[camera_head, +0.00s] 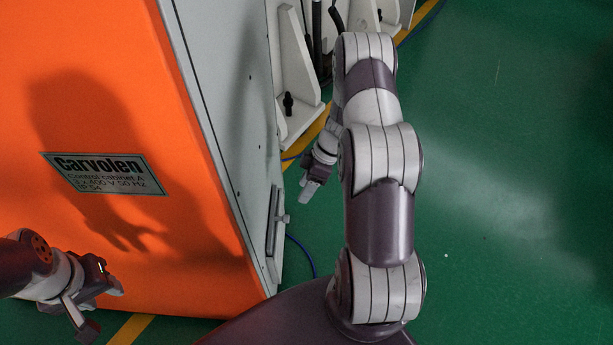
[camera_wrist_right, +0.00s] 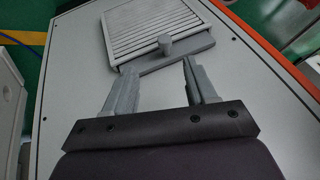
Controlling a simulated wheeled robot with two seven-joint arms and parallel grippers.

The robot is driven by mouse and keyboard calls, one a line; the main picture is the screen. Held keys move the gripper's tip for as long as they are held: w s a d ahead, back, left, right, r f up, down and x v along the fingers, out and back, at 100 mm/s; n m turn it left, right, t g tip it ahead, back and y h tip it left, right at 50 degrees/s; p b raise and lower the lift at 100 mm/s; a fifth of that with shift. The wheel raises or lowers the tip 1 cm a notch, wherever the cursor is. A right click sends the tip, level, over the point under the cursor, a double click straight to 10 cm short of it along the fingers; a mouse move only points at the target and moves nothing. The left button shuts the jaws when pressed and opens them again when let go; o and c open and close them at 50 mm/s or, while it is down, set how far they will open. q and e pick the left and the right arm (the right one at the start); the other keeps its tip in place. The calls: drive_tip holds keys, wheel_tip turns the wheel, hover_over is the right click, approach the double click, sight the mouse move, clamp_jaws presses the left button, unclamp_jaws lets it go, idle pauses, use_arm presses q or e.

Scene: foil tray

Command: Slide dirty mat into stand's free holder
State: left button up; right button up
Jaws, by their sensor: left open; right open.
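A louvred grey vent cover (camera_wrist_right: 160,22) with a round knob (camera_wrist_right: 165,45) sits on the grey side panel (camera_wrist_right: 262,85) of the orange control cabinet (camera_head: 100,215). In the head view the cover (camera_head: 273,228) shows edge-on, low on that side. My right gripper (camera_head: 311,188) hangs to the right of the cabinet's side. In the right wrist view its open fingers (camera_wrist_right: 157,70) point at the cover's knob edge, with nothing between them; contact cannot be told. My left gripper (camera_head: 104,306) is open and empty in front of the orange face. I cannot make out a mat or a stand's holder.
White brackets (camera_head: 297,85) of a machine stand behind the cabinet, close beyond my right gripper. A blue cable (camera_head: 303,255) runs on the green floor (camera_head: 510,190) beside the cabinet. The floor at the right is clear.

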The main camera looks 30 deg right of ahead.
drive_tip(key=b+x, duration=0.1)
drive_tip(key=x, duration=0.3)
drive_tip(key=b+x, duration=0.1)
drive_tip(key=x, duration=0.3)
drive_tip(key=b+x, duration=0.1)
drive_tip(key=x, duration=0.3)
drive_tip(key=shift+s+a+f, duration=0.15)
drive_tip(key=shift+s+a, duration=0.15)
clamp_jaws()
wheel_tip(320, 180, up, 25)
drive_tip(key=p, duration=2.5)
drive_tip(key=shift+d, duration=0.1)
drive_tip(key=s+d+p, duration=0.2)
drive_tip(key=s+d, duration=0.3)
drive_tip(key=d, duration=0.3)
drive_tip(key=shift+s, duration=0.35)
